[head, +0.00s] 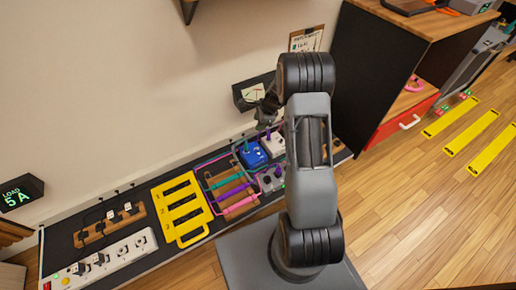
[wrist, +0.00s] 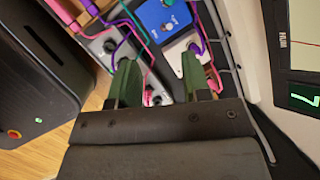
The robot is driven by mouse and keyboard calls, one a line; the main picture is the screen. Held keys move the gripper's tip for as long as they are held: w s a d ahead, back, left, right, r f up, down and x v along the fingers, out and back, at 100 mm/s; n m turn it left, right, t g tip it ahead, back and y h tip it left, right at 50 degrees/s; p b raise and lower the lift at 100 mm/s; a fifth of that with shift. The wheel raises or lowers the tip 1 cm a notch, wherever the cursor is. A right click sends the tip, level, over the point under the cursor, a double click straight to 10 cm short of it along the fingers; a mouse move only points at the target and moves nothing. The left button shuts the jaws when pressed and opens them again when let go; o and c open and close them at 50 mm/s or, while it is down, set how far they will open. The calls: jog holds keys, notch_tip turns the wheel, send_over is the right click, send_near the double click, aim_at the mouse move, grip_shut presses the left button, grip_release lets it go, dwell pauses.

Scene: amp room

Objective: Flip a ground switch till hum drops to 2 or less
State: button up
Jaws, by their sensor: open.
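My gripper (head: 268,110) is partly hidden behind my arm in the head view. In the wrist view my gripper (wrist: 157,62) is open and empty, its two green fingers apart above the small boxes. A blue box (head: 252,155) and a white box (head: 272,145) sit on the dark shelf with cables plugged in. In the wrist view the blue box (wrist: 162,18) is beyond the fingers, and the white box (wrist: 178,48) is near the right finger. A grey box (wrist: 105,45) lies left. Small switches are too small to read. A meter (wrist: 305,95) shows a partly cut-off green digit.
A yellow slotted rack (head: 182,210), a wooden cable rack (head: 232,190) and a white power strip (head: 110,262) lie along the dark shelf. A LOAD display (head: 20,192) reads 5 A. A black cabinet (head: 372,70) stands right.

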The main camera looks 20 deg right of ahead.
aim_at(258, 148)
jog(key=w+d+f+m, duration=0.1)
jog(key=d+f+m, duration=0.45)
jog(key=f, duration=0.65)
jog(key=shift+m, duration=0.55)
jog(key=b+x, duration=0.5)
jog(key=x, duration=0.9)
jog(key=shift+w+a+b, duration=0.1)
jog(key=shift+w+b, duration=0.15)
jog(key=shift+b, duration=0.1)
grip_shut()
